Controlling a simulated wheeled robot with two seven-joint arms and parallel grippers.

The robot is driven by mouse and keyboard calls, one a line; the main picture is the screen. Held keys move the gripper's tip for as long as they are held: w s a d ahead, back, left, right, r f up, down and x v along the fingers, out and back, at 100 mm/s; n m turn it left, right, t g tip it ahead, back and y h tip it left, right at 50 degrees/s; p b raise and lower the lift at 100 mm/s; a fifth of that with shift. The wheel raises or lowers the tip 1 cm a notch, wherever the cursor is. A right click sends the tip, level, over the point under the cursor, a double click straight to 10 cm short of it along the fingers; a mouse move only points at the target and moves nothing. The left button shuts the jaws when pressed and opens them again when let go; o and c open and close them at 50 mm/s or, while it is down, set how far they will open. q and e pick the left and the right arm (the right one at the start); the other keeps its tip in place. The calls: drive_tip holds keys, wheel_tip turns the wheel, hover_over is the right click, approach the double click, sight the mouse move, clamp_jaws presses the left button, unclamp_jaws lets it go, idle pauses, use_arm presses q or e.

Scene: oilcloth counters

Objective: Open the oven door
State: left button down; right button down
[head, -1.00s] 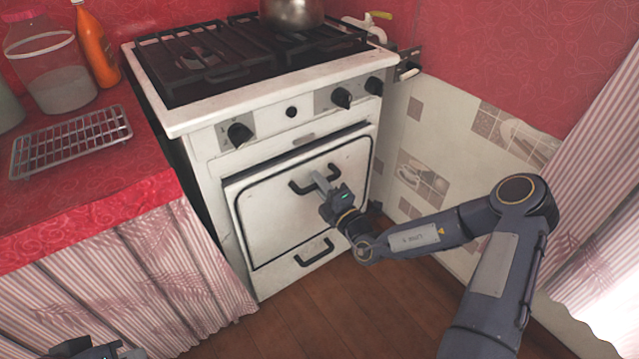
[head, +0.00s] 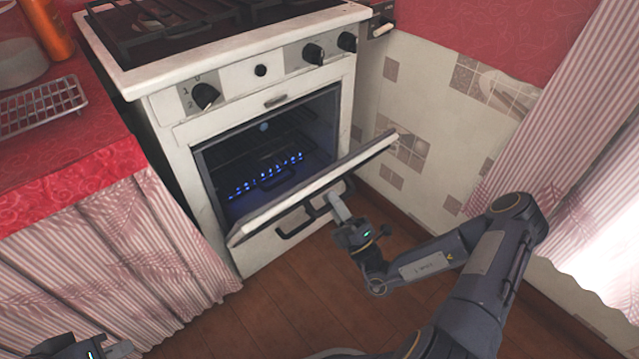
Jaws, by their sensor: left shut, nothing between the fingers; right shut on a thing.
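The white oven (head: 172,140) stands against the back wall. Its door (head: 318,185) is hinged at the bottom and tilted partway down, so the dark inside with a row of blue flames (head: 265,175) shows. My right gripper (head: 338,203) is shut on the dark door handle (head: 297,224) at the door's outer face, near the handle's right end. The fingertips are partly hidden at the door. My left gripper (head: 105,348) is at the bottom left corner, partly cut off by the frame, shut and empty, away from the oven.
A red-topped counter (head: 70,160) with a striped curtain and a wire rack (head: 40,108) stands left of the oven. A tiled wall (head: 425,110) and a curtain (head: 560,130) are on the right. Wooden floor (head: 260,310) is clear in front.

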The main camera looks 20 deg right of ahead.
drive_tip(key=s+d+f+b, duration=0.1)
drive_tip(key=s+f, duration=0.3)
drive_tip(key=f, duration=0.1)
drive_tip(key=shift+d+f, duration=0.2)
drive_tip(key=shift+d, duration=0.05)
drive_tip(key=c, duration=1.4)
unclamp_jaws()
drive_tip(key=shift+w, duration=0.1)
drive_tip(key=shift+c, duration=0.2)
drive_tip(key=p+v, duration=0.1)
drive_tip(key=v, duration=0.6)
drive_tip(key=shift+s+f, duration=0.25)
drive_tip(key=shift+s, duration=0.1)
drive_tip(key=shift+d, duration=0.1)
